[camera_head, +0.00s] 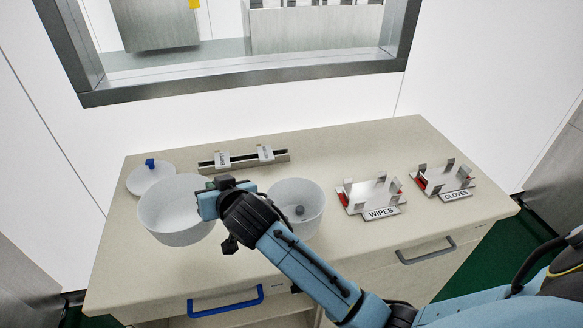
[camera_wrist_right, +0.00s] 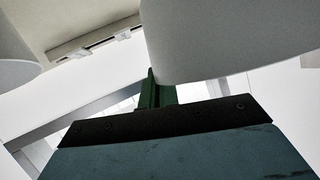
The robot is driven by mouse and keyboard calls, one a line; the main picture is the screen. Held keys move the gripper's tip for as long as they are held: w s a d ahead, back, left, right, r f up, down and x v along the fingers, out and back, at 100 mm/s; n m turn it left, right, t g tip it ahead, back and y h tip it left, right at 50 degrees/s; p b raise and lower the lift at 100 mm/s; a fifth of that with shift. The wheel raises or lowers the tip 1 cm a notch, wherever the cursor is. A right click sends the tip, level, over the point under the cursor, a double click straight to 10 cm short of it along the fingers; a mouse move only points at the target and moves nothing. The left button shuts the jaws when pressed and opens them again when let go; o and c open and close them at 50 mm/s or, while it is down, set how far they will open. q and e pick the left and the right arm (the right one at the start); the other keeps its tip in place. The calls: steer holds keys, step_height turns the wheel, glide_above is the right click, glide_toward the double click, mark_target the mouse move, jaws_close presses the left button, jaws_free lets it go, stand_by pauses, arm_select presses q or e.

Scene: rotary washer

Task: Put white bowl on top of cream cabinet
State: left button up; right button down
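A large white bowl (camera_head: 165,215) is at the left of the cream cabinet top (camera_head: 330,235), its opening up. My right gripper (camera_head: 208,203) is at the bowl's right rim and looks shut on it. In the right wrist view, the bowl's wall (camera_wrist_right: 235,40) fills the upper right, against the green finger (camera_wrist_right: 158,92). The bowl looks raised above the top, but its underside contact is hard to judge. My left gripper is not in view.
A second white bowl (camera_head: 297,208) with a grey knob inside stands right of my gripper. A white lid (camera_head: 150,178) with a blue knob, a metal rail (camera_head: 243,161), a WIPES holder (camera_head: 368,194) and a GLOVES holder (camera_head: 443,178) occupy the top. The front right is bare.

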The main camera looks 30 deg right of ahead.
steer(key=shift+w, duration=0.2)
steer(key=shift+s+f+b, duration=0.15)
steer(key=shift+f+b, duration=0.05)
steer(key=shift+f, duration=2.25)
steer(key=shift+s+f+b, duration=0.1)
steer(key=shift+f+b, duration=0.1)
steer(key=shift+f, duration=2.2)
steer(key=shift+f, duration=0.15)
steer(key=c, duration=1.7)
jaws_free()
